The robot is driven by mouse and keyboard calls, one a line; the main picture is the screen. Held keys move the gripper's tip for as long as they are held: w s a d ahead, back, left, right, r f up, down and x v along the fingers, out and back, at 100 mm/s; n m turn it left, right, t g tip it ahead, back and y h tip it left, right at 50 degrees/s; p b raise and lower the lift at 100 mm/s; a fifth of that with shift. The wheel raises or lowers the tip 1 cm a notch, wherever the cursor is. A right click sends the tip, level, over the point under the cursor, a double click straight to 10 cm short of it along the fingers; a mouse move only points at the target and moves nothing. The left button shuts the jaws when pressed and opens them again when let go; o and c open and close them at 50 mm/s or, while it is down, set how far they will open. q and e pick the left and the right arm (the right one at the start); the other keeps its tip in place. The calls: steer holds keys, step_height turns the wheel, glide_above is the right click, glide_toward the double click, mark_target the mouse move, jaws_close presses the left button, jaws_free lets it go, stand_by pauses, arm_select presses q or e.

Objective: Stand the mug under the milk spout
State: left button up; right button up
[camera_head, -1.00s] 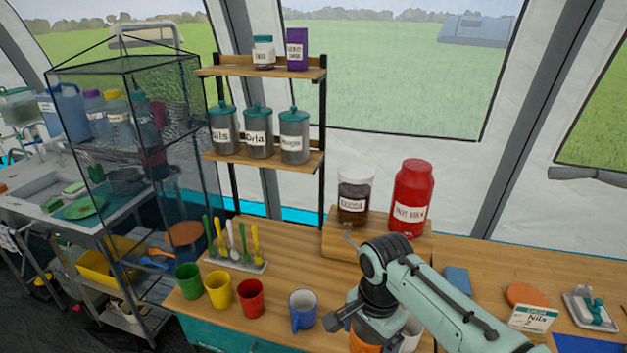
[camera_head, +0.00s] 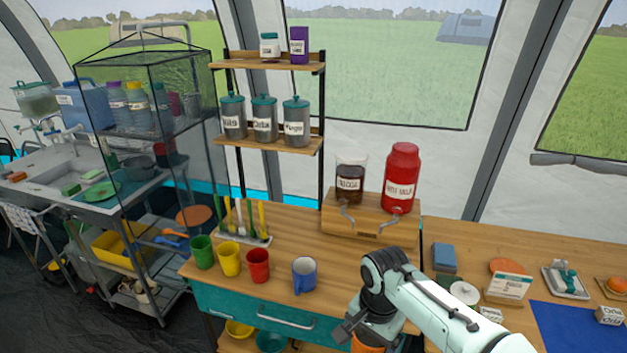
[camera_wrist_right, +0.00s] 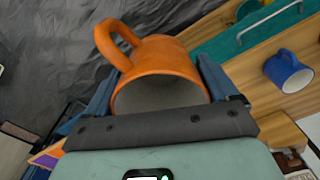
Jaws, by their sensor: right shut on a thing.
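My right gripper (camera_head: 360,337) is shut on an orange mug (camera_wrist_right: 160,72), low at the counter's front side. In the right wrist view the mug lies between the two fingers, its handle at upper left and its pale opening towards the camera. In the head view only a bit of orange (camera_head: 368,343) shows below the gripper. The wooden dispenser (camera_head: 368,222) stands at the back of the counter with two metal spouts. A dark-filled jar (camera_head: 350,181) is on its left and a red jar (camera_head: 401,178), its label hard to read, is on its right. My left gripper is out of view.
Green (camera_head: 202,252), yellow (camera_head: 229,259) and red (camera_head: 258,265) mugs and a blue mug (camera_head: 304,275) stand along the counter's front. A utensil rack (camera_head: 243,236) is behind them. The counter before the dispenser looks clear. A blue block (camera_head: 444,257) lies to the right.

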mark_target(375, 344)
steer(key=f, duration=0.1)
steer(key=w+d+f+n, duration=0.1)
steer(key=f, duration=0.1)
steer(key=f+n, duration=0.1)
steer(key=f, duration=0.1)
steer(key=shift+w+d+f, duration=0.25)
steer(key=shift+w+d, duration=0.1)
steer(key=shift+w, duration=0.05)
steer(key=d+f+n, duration=0.2)
steer(key=f+n, duration=0.1)
steer(key=f, duration=0.3)
steer(key=d+f+n+p, duration=0.1)
steer(key=d+f+n, duration=0.1)
steer(key=f, duration=0.3)
steer(key=shift+d+f+n, duration=0.25)
steer(key=shift+f+n, duration=0.15)
steer(key=shift+n, duration=0.2)
